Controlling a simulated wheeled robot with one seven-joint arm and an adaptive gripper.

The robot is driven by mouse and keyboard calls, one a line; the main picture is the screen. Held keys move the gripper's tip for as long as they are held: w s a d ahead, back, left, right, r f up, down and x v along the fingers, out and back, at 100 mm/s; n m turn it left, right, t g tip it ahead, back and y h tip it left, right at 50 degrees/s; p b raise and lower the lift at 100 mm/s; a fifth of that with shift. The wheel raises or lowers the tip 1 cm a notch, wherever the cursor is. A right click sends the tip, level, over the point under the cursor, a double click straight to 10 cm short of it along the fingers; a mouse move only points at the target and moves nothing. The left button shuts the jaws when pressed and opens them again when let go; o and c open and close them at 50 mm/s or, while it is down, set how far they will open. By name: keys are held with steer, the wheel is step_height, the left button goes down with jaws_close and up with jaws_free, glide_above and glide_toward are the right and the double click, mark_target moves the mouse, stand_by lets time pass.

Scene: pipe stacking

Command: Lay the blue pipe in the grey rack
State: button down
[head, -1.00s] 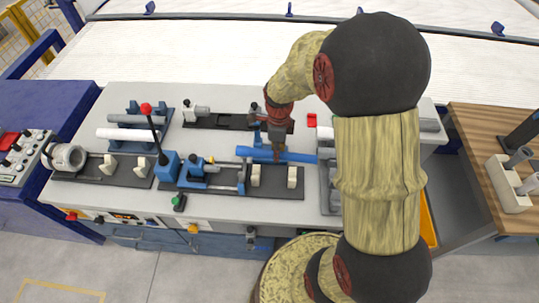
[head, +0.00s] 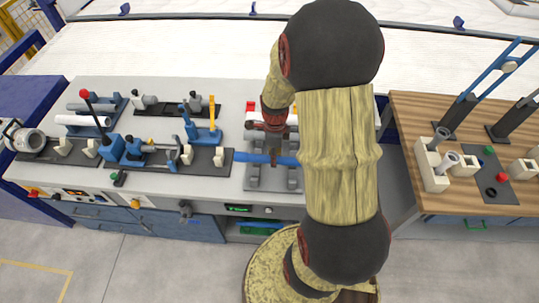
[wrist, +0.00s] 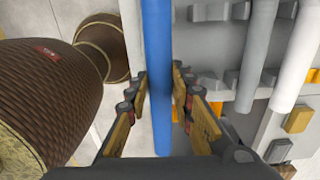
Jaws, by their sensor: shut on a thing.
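My gripper (head: 273,157) is shut on the blue pipe (head: 248,157), around its middle. The pipe lies level, left to right in the head view, in front of the grey rack (head: 254,183) or over it. In the wrist view the blue pipe (wrist: 158,40) runs between the two fingers (wrist: 161,88), alongside the near side of the rack (wrist: 215,55). It seems raised above the rack; the exact height is unclear. My arm hides the right part of the pipe and rack in the head view.
A grey pipe (wrist: 257,50) and a white pipe (wrist: 295,65) lie beside the blue one in the wrist view. Fixtures with clamps (head: 200,158) stand left on the bench. A wooden table (head: 410,110) with pipe holders (head: 432,165) is at the right, across a gap.

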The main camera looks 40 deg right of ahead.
steer(key=shift+s+f, duration=0.1)
steer(key=shift+s, duration=0.05)
steer(key=shift+d, duration=0.15)
steer(key=shift+w+f+b, duration=0.2)
steer(key=shift+f+b, duration=0.15)
steer(key=shift+f, duration=0.15)
step_height(320, 180, down, 10)
steer(key=b, duration=0.7)
steer(key=shift+r, duration=0.2)
steer(key=c, duration=1.5)
jaws_free()
steer(key=shift+s, duration=0.1)
steer(key=shift+o, duration=0.2)
